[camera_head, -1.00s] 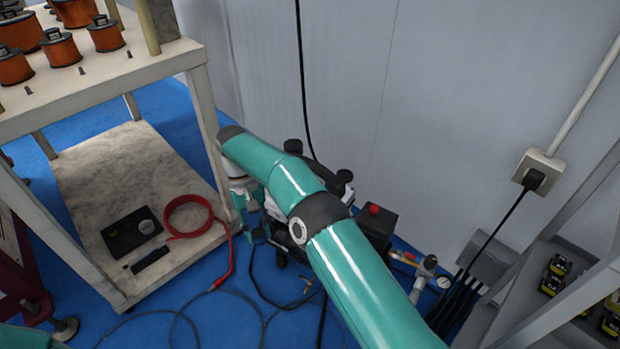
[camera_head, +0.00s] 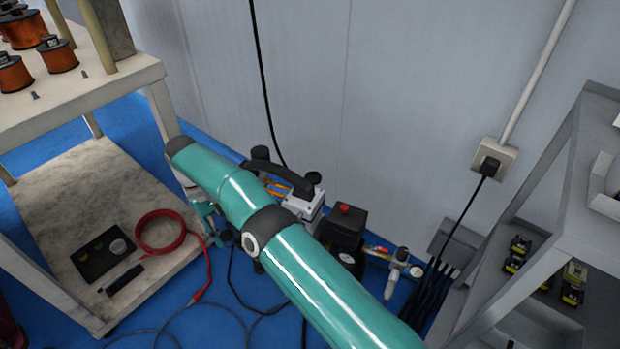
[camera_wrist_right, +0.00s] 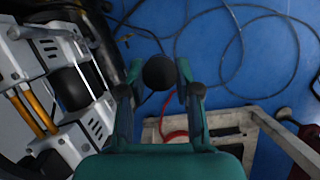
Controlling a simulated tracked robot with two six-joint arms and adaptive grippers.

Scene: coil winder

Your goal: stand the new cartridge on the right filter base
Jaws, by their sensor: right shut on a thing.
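My right gripper (camera_wrist_right: 158,72) is shut on a dark round thing (camera_wrist_right: 158,74), seen end-on between its fingertips in the right wrist view. I take it to be the new cartridge, but its length is hidden. In the head view, my right arm hides most of this gripper, low beside the white-framed table. A machine with a white block (camera_head: 305,206), dark parts and a black handle stands on the floor behind my arm. The right wrist view shows its white housing (camera_wrist_right: 25,60) at the left. I cannot make out the right filter base. My left gripper is not in view.
A marbled lower shelf (camera_head: 150,205) holds a black tray (camera_head: 100,258) and a red hose coil (camera_head: 150,250). Cables lie on the blue floor. A black box with a red button (camera_head: 343,225) stands beside the machine. A grey rack (camera_head: 560,230) is at the right.

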